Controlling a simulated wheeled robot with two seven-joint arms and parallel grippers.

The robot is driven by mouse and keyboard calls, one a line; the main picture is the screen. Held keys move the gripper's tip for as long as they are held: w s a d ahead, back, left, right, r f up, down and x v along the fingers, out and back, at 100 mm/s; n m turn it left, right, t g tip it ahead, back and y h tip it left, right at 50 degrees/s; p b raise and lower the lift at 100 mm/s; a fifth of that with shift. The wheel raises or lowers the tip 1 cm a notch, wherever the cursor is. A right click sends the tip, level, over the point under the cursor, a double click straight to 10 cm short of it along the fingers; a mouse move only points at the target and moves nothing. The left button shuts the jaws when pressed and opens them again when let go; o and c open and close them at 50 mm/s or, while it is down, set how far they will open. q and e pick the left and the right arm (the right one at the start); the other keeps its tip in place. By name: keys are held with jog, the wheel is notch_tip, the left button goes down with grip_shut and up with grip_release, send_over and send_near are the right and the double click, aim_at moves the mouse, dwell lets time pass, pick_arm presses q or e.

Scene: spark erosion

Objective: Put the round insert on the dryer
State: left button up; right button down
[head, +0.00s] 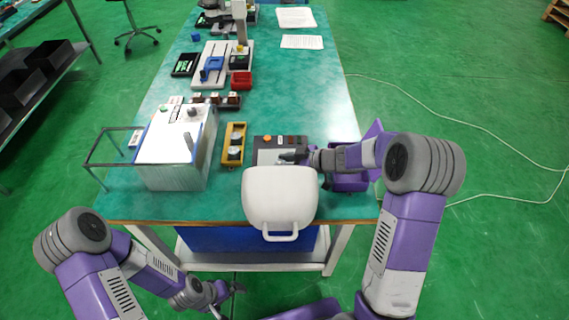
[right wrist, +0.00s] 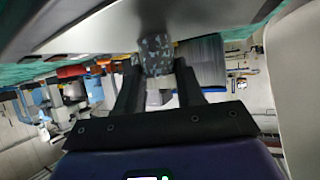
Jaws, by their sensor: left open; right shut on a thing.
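My right gripper (head: 294,157) is at the right part of a low device (head: 270,157) with a light top, a black back strip and an orange button, which may be the dryer. In the right wrist view, the right gripper (right wrist: 158,84) is shut on a mottled dark grey round piece (right wrist: 154,50), likely the round insert. The piece is too small to make out in the head view, and I cannot tell whether it touches the device. My left gripper (head: 228,300) is open and empty, low in front of the table.
A yellow tray (head: 226,159) with round grey pieces stands left of the device. A red bin (head: 241,79) and fixtures stand further back. The table (head: 320,90) is clear at right behind the device.

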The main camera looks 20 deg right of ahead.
jog(key=shift+f, duration=0.1)
jog(key=c, duration=0.7)
grip_release()
jog(key=shift+d+r, duration=0.15)
jog(key=shift+r, duration=0.05)
jog(key=p+v, duration=0.4)
jog(key=v, duration=0.7)
jog(key=shift+s+d, duration=0.3)
